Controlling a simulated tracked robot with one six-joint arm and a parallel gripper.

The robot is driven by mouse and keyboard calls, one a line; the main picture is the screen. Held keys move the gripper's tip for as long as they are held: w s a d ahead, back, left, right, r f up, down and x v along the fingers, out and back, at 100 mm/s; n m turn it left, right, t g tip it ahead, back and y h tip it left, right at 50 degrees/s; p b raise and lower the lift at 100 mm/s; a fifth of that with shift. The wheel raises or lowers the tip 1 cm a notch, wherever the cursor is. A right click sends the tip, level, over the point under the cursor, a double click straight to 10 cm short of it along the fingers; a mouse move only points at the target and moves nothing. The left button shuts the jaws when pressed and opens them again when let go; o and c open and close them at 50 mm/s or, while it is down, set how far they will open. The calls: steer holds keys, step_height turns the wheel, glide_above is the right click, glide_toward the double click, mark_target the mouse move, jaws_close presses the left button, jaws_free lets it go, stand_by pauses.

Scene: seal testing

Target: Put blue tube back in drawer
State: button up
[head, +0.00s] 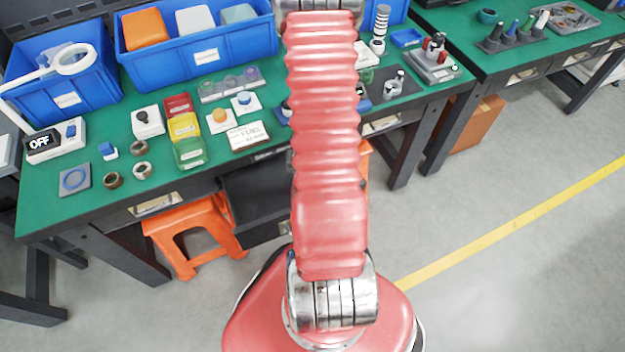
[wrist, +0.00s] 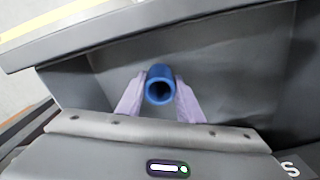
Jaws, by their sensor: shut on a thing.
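The blue tube (wrist: 160,86) shows in the wrist view as a hollow cylinder with its open end facing the camera. My gripper (wrist: 160,92) is shut on it, with one pale finger on each side. Behind and around them are the grey inner walls of the drawer (wrist: 225,70). I cannot tell whether the tube touches the drawer's floor. In the head view the dark drawer (head: 258,195) is pulled open below the green bench. My red arm covers its right part, and the gripper and the tube are hidden there.
The green bench (head: 300,165) carries blue bins (head: 200,55), small coloured trays and several rings above the drawer. An orange stool (head: 190,232) stands to the left of the drawer.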

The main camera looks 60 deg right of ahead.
steer(key=o, duration=1.1)
steer(key=shift+c, duration=0.2)
step_height(320, 180, up, 12)
stand_by(0.3)
stand_by(0.6)
steer(key=shift+w+r, duration=0.1)
